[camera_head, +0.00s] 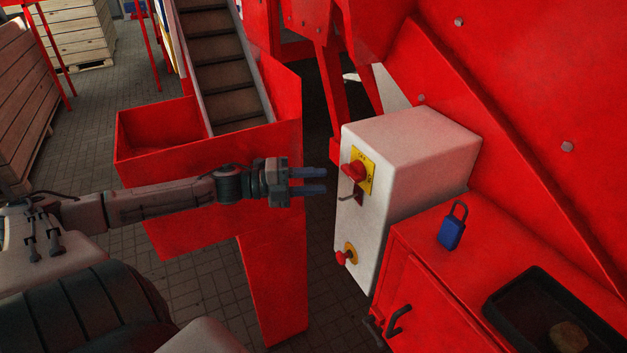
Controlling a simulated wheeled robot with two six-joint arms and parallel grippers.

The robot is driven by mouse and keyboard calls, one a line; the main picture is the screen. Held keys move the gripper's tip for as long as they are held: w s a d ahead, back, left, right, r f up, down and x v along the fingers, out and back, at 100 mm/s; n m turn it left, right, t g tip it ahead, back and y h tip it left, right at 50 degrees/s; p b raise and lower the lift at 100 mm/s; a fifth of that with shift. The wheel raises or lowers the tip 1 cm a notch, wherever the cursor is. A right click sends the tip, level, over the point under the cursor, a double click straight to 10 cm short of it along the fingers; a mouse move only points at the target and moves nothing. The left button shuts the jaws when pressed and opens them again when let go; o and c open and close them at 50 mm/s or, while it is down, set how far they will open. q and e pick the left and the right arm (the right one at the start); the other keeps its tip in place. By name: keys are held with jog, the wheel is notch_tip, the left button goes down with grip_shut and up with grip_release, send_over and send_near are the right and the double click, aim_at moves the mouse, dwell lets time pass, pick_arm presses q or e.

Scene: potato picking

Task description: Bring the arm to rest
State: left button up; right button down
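My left arm (150,203) reaches in from the left, stretched out roughly level. Its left gripper (326,181) is open, with two parallel fingers apart and nothing between them. The fingers point right at the white control box (420,150) and stop a little short of its front face. That face carries a red rotary switch (354,171) on a yellow plate, and a red button (343,256) on a yellow ring lower down. My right gripper does not show.
A blue padlock (451,232) stands on the red cabinet (430,300). A dark tray (507,310) there holds a potato-like lump (568,336). A red machine with a conveyor (222,75) stands behind my arm. Wooden crates (78,35) stand at the far left; paved floor (95,125) lies between.

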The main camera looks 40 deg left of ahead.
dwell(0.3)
pick_arm(q)
jog(key=s+d+f+n+y, duration=0.2)
jog(key=s+f+n+y, duration=0.2)
jog(key=f+n+y, duration=0.35)
jog(key=s+d+f+n+y, duration=0.25)
jog(key=f+n+y, duration=0.25)
jog(key=f+n, duration=0.45)
jog(key=s+d+f+n+g+y, duration=0.1)
jog(key=s+d+f+n+g, duration=0.3)
jog(key=s, duration=0.6)
jog(key=s+d+f+n+g, duration=0.1)
jog(key=s+d+n+g, duration=0.4)
jog(key=s, duration=0.5)
notch_tip(320, 180, down, 32)
jog(key=a+g, duration=0.2)
jog(key=a, duration=0.1)
jog(key=s+f, duration=1.7)
jog(key=f, duration=0.1)
jog(key=shift+s+a+n+g, duration=0.3)
jog(key=shift+s+a+n, duration=0.1)
jog(key=shift+a, duration=0.05)
